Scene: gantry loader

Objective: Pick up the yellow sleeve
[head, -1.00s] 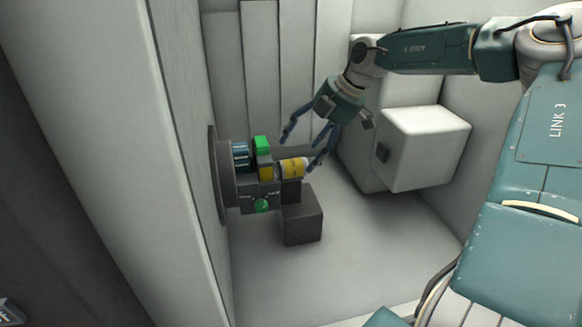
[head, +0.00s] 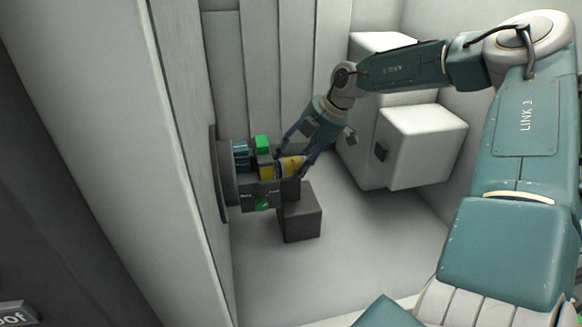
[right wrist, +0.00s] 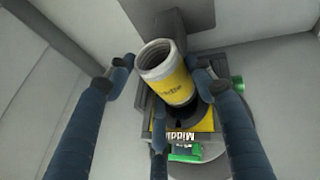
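The yellow sleeve (head: 292,167) lies at the right end of a dark fixture (head: 250,202) on the left wall in the head view. In the right wrist view the sleeve (right wrist: 172,86) shows a pale threaded open end and dark lettering. My right gripper (head: 291,163) is at the sleeve, with its fingers on either side. In the right wrist view the fingers are spread around the sleeve, with a visible gap on the left. Contact on the right is hard to tell. My left gripper is not in view.
The fixture carries a green block (head: 261,143), a yellow block (head: 266,171), blue cylinders (head: 241,154) and a green knob (head: 262,204). A dark box (head: 301,212) stands just below the sleeve. White boxes (head: 425,145) are at the right. The floor in front is clear.

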